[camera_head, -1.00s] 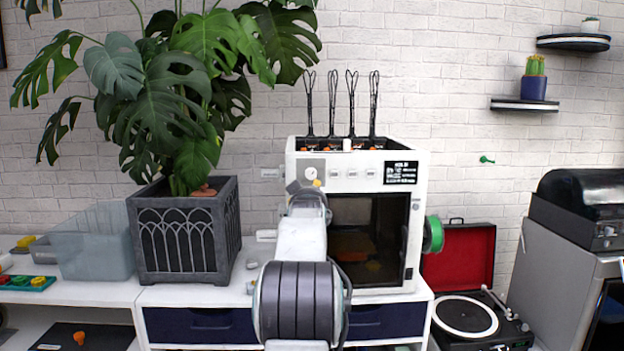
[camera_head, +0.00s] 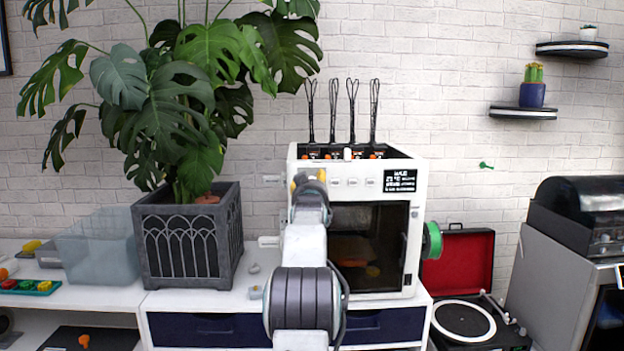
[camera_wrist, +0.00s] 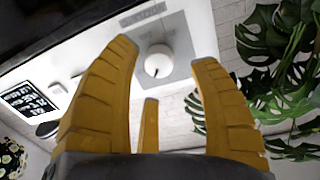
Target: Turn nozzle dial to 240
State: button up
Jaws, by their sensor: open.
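The white nozzle dial (camera_wrist: 158,61) sits on a grey plate on the front panel of the white 3D printer (camera_head: 409,250). A small dark mark shows near the knob's lower edge. My gripper (camera_wrist: 165,54) has yellow fingers, spread open, with the dial seen between their tips and clear of them in the picture. Whether any finger touches the knob I cannot tell. In the head view my gripper (camera_head: 308,180) covers the dial. The printer's black display (camera_head: 400,181) shows white text too small to read; it also shows in the wrist view (camera_wrist: 30,103).
A large plant in a grey planter (camera_head: 190,240) stands close left of the printer. A green spool (camera_head: 432,240) sticks out on the printer's right side. Several black whisk-like tools (camera_head: 352,105) rise from its top. A record player (camera_head: 465,318) stands at the right.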

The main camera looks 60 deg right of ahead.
jog(key=shift+p+x, duration=0.6)
jog(key=shift+x, duration=0.8)
jog(key=shift+o, duration=0.3)
grip_shut()
